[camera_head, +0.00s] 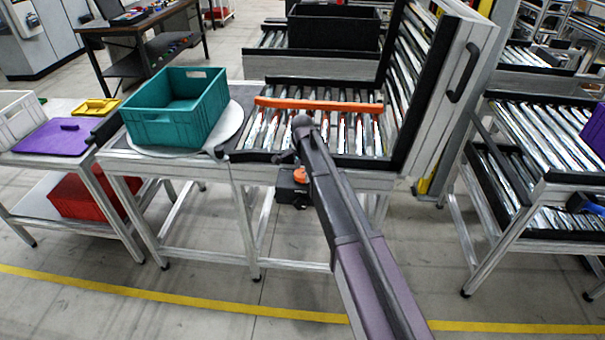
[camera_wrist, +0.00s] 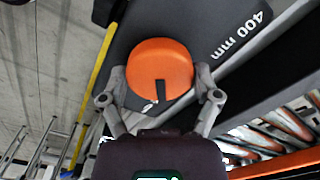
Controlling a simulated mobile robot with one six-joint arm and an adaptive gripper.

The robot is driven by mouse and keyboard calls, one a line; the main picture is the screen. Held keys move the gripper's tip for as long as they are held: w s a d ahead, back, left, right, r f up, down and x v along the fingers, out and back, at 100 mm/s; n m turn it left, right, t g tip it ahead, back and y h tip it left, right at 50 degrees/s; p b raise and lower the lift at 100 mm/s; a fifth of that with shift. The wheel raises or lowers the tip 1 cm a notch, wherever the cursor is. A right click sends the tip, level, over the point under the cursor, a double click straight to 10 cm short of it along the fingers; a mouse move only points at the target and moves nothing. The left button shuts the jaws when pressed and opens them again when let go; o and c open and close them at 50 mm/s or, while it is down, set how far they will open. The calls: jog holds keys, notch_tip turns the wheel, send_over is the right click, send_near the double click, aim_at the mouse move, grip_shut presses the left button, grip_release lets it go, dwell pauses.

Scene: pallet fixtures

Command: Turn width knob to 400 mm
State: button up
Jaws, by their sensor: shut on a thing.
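The width knob (camera_wrist: 160,68) is a round orange dial on a dark panel (camera_wrist: 200,22). It shows a dark mark with a small white tip on its lower part. White text reading "400 mm" (camera_wrist: 240,36) is printed on the panel, up and right of the knob. My gripper (camera_wrist: 160,78) has one finger on each side of the knob and is shut on it. In the head view the knob (camera_head: 300,175) is a small orange spot on a black box (camera_head: 291,190) under the conveyor's front edge, partly beside my arm. The gripper's fingers are not clear there.
An orange bar (camera_head: 318,104) lies across the conveyor rollers (camera_head: 350,132). A teal crate (camera_head: 158,128) stands on a round plate (camera_head: 229,126) to the left. A raised roller gate (camera_head: 440,90) stands at the right. The floor in front is clear.

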jog(key=n, duration=1.8)
jog(key=shift+n, duration=0.4)
jog(key=o, duration=0.9)
jog(key=shift+o, duration=0.2)
jog(key=shift+m, duration=0.4)
